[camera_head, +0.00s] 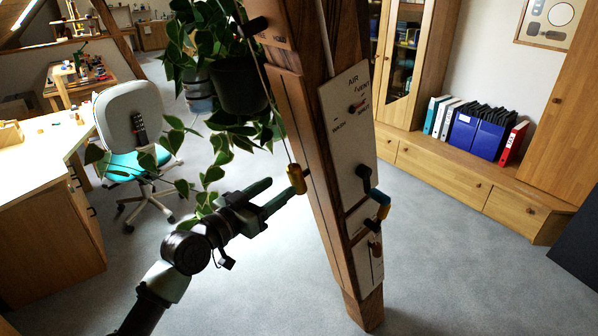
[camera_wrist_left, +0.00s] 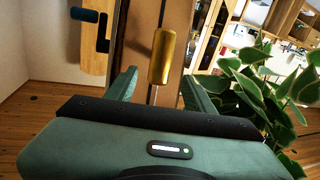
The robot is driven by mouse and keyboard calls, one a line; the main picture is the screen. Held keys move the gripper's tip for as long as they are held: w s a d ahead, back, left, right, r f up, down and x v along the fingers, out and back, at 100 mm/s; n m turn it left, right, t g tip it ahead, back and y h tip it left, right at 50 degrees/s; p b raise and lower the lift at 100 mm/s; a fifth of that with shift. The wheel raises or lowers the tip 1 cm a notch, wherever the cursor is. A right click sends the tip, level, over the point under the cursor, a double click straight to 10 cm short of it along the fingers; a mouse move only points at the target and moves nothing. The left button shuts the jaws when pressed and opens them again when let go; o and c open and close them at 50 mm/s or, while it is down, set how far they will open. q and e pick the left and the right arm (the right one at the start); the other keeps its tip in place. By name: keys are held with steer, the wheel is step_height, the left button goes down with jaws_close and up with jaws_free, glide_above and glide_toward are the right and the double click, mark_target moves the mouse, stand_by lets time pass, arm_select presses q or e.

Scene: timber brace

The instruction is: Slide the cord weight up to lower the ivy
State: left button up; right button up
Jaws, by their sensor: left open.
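The cord weight (camera_head: 296,179) is a small brass cylinder on a cord along the left face of the timber brace (camera_head: 318,150). The ivy (camera_head: 205,40) hangs in a dark pot (camera_head: 240,85) to the upper left of the brace, its vines trailing down. My left gripper (camera_head: 283,192) is open, with its fingers pointing at the weight from the lower left. In the left wrist view the brass weight (camera_wrist_left: 162,56) is upright, just beyond and between the two spread fingers (camera_wrist_left: 158,88); no contact shows. My right gripper is not in view.
A white panel (camera_head: 345,120) with levers is on the brace's right side, and a dark crank handle (camera_head: 372,185) juts from it. Ivy leaves hang close to my left arm. A chair (camera_head: 133,125) and desk (camera_head: 40,150) stand at left; shelving (camera_head: 470,170) is at right.

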mark_target(291, 180)
arm_select(q)
steer(key=p+x, duration=0.1)
steer(key=x, duration=0.5)
steer(key=shift+w+d, duration=0.1)
steer(key=shift+w, duration=0.05)
steer(key=shift+c, duration=0.2)
steer(key=shift+f, duration=0.1)
jaws_close()
stand_by(1.0)
